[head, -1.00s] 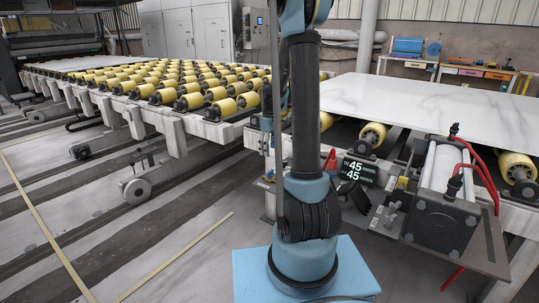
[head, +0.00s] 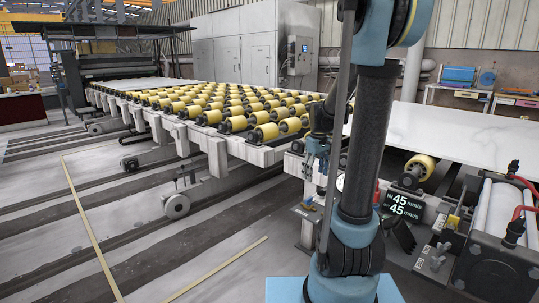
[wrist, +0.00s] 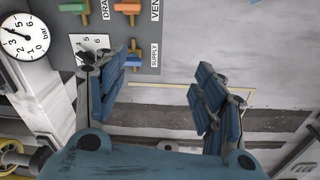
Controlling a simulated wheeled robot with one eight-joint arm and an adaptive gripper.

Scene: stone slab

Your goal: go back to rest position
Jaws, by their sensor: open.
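My gripper (wrist: 160,85) is open in the wrist view, with its two blue-padded fingers wide apart and nothing between them. A grey panel (wrist: 105,52) with coloured valve handles is behind and beside the left finger. An orange handle (wrist: 127,8) and a blue handle (wrist: 132,60) show on it, with labels including SUPPLY. I cannot tell from this view whether the finger touches the panel. In the head view my arm rises at the right of centre and hides part of the table edge.
A pressure gauge (wrist: 24,36) is left of the panel. In the head view a roller table with yellow rollers (head: 235,124) stretches back left. A white stone slab (head: 450,135) lies at right. A black display (head: 403,206) reads 45. Open floor (head: 130,215) lies at left.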

